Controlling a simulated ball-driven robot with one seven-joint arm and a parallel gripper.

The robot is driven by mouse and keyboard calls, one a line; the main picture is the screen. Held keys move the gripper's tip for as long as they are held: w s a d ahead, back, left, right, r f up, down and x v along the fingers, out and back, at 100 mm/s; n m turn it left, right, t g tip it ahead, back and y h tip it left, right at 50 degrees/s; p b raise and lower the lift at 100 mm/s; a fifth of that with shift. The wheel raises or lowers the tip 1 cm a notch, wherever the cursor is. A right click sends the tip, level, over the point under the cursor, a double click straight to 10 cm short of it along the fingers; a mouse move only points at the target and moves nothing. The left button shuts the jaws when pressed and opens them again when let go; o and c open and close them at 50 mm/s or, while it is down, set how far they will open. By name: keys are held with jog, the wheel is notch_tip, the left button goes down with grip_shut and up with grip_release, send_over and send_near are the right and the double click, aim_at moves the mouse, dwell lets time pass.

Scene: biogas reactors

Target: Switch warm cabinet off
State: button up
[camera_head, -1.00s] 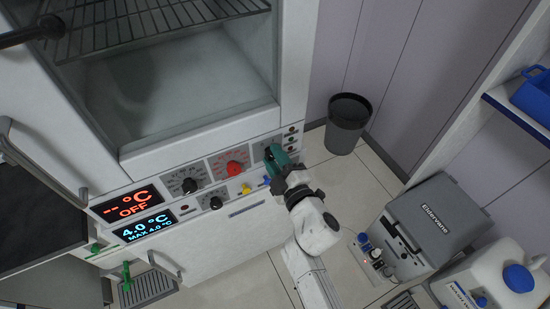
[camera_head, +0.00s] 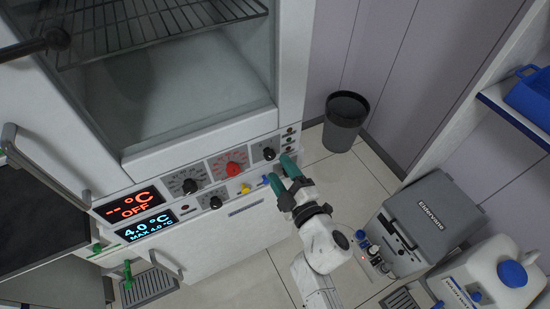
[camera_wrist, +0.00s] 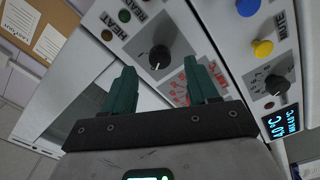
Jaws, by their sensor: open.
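The warm cabinet (camera_head: 200,135) stands at the left, and its upper display (camera_head: 135,204) reads "-- °C OFF" in red. Its panel has a black knob (camera_head: 190,186), a red knob (camera_head: 234,168) and another black knob (camera_head: 269,153) at the right end. My gripper (camera_head: 281,170) is open and empty, just below and right of that right-end knob. In the wrist view, this black knob (camera_wrist: 160,57) lies ahead between the green fingertips (camera_wrist: 160,72), apart from them. The red scale panel (camera_wrist: 205,75) is partly hidden behind a finger.
A lower display (camera_head: 146,226) reads 4.0 °C, beside a lower black knob (camera_head: 215,202), yellow knob (camera_head: 245,188) and blue knob (camera_head: 266,180). A bin (camera_head: 345,122) stands behind right. A grey case (camera_head: 430,215) and white canister (camera_head: 490,280) stand at right.

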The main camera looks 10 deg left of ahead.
jog(key=v, duration=0.6)
jog(key=shift+p, duration=0.4)
jog(key=s+d+f+m+g+h, duration=0.2)
jog(key=d+m+h, duration=0.45)
jog(key=d, duration=0.55)
jog(key=s+d+f+m+g+h, duration=0.2)
jog(key=d+m+h, duration=0.45)
jog(key=d, duration=0.55)
jog(key=s+d+f+m+g+y, duration=0.1)
jog(key=s+m+g, duration=0.2)
jog(key=s, duration=0.8)
jog(key=s+d+f+m+g+y, duration=0.1)
jog(key=s+d+m+g, duration=0.1)
jog(key=s+g, duration=0.5)
jog(key=s+m, duration=0.1)
jog(key=s, duration=0.3)
jog(key=shift+s+f+m+y, duration=0.15)
jog(key=shift+f+m+y, duration=0.15)
jog(key=shift+f+y, duration=0.1)
